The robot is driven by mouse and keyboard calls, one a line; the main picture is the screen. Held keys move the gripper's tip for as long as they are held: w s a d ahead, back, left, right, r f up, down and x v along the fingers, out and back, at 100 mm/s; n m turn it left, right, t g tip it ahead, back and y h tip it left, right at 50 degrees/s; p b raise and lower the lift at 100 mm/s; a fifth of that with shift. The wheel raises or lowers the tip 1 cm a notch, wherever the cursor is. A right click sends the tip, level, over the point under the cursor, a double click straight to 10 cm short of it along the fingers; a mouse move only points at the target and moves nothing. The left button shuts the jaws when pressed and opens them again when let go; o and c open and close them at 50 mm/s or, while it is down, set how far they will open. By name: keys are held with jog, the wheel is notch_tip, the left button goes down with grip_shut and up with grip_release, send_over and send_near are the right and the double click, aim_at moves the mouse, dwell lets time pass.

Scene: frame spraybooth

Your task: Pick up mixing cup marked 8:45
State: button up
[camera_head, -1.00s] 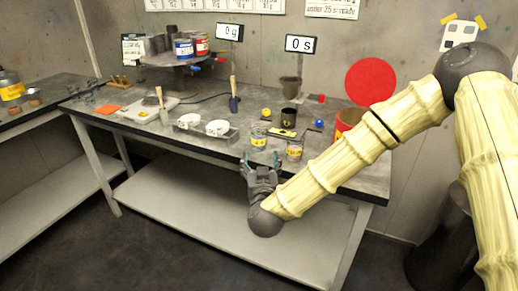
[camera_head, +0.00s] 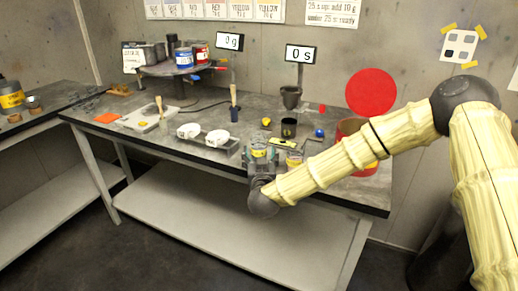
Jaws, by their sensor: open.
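Two clear cups with yellow labels stand near the front edge of the workbench. The left cup (camera_head: 258,150) is at my gripper, and the right cup (camera_head: 294,158) stands just beside it, partly behind my arm. The label writing is too small to read, so I cannot tell which is marked 8:45. My gripper (camera_head: 261,153) is open at the bench's front edge, with its fingers appearing on either side of the left cup. The cup's lower part is hidden by the gripper, and I cannot tell whether they touch.
Behind the cups are a dark can (camera_head: 289,128), a yellow-and-black flat item (camera_head: 282,142) and a blue ball (camera_head: 319,132). A tray with white cups (camera_head: 217,139) is to the left. A red bucket (camera_head: 348,128) is behind my arm. The workbench (camera_head: 205,115) has clear patches mid-left.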

jog(key=shift+w+a, duration=0.1)
jog(key=shift+w, duration=0.8)
jog(key=c, duration=1.1)
jog(key=shift+c, duration=0.2)
jog(key=shift+r, duration=0.15)
